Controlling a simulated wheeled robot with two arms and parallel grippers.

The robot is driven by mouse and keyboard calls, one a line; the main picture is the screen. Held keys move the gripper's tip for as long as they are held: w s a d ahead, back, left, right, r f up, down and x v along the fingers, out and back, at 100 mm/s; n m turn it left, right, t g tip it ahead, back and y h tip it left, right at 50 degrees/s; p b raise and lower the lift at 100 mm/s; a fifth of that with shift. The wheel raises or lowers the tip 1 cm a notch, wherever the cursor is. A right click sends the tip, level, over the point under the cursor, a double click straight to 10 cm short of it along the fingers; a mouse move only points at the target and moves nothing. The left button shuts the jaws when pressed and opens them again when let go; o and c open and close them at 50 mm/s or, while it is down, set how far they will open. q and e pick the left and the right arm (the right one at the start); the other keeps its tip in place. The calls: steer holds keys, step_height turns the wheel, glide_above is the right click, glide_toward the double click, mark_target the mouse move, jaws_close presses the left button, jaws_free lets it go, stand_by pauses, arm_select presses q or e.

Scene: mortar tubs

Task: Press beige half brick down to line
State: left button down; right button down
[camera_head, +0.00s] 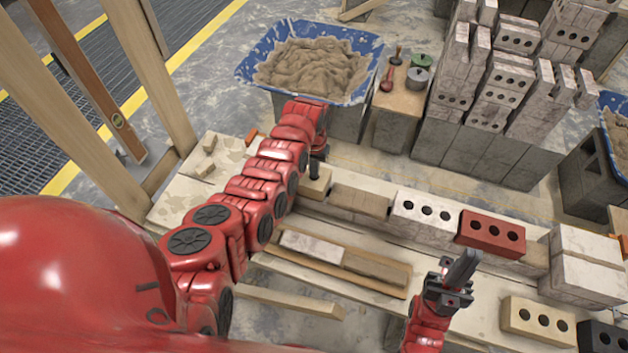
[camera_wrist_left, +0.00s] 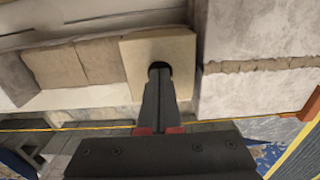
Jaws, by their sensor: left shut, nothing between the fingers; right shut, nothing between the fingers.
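The beige half brick (camera_head: 318,187) sits at the left end of the row of bricks on the low wall. In the left wrist view it is a pale square block (camera_wrist_left: 143,57) with a dark hole. My left gripper (camera_head: 314,170) is shut and points down over the half brick. In the left wrist view its fingertips (camera_wrist_left: 159,72) overlap the hole; I cannot tell whether they touch the brick. My right gripper (camera_head: 464,266) is shut and empty, in front of the wall to the right.
A tan block (camera_head: 360,201), a white holed brick (camera_head: 426,222) and a red brick (camera_head: 490,236) continue the row rightward. Pale blocks (camera_head: 588,262) are stacked at its right end. Behind stand a blue mortar tub (camera_head: 362,42) and tools on a stand (camera_head: 398,97).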

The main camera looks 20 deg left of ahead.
arm_select(q)
steer(key=shift+f, duration=0.2)
stand_by(0.5)
steer(key=shift+r, duration=0.1)
step_height(320, 180, up, 2)
steer(key=shift+p, duration=0.75)
steer(key=shift+r+p, duration=0.9)
steer(key=shift+r, duration=0.65)
steer(key=shift+w+f, duration=0.1)
steer(key=shift+f, duration=0.05)
